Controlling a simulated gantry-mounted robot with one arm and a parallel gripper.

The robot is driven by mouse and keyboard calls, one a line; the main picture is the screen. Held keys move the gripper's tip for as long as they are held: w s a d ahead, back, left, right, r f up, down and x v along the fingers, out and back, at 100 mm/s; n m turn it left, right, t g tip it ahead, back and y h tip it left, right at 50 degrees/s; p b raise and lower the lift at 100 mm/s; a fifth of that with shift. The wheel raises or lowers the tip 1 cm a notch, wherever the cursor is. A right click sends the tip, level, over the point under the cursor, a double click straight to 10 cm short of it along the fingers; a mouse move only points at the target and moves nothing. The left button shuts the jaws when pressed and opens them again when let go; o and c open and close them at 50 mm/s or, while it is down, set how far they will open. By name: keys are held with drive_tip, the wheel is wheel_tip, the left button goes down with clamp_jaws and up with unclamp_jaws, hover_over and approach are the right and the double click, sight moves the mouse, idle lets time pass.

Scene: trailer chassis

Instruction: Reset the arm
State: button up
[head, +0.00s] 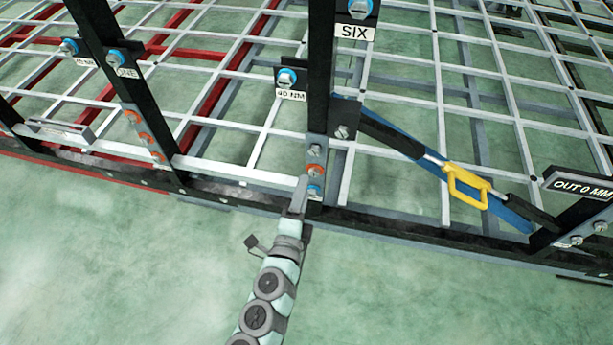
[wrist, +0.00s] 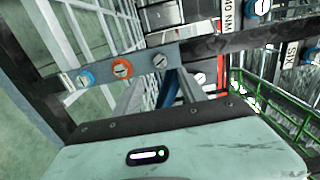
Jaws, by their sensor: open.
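My gripper (head: 300,192) is at the end of my arm, in the lower middle of the head view. It is raised to the foot of the black upright post (head: 322,70) labelled SIX. Its tip is close beside a grey plate with bolts, including an orange-ringed bolt (head: 315,170) and a blue-ringed bolt (head: 314,190). In the wrist view the orange-ringed bolt (wrist: 122,68) and blue-ringed bolt (wrist: 86,78) lie ahead of my gripper body. The gripper is open with nothing seen in it. Whether it touches the plate cannot be told.
The black chassis rail (head: 400,228) runs across behind my gripper. A blue diagonal brace with a yellow handle (head: 467,187) is at the right. Another post (head: 120,80) with orange-ringed bolts stands at the left. The green floor (head: 130,270) in front is clear.

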drive_tip(key=shift+s, duration=0.4)
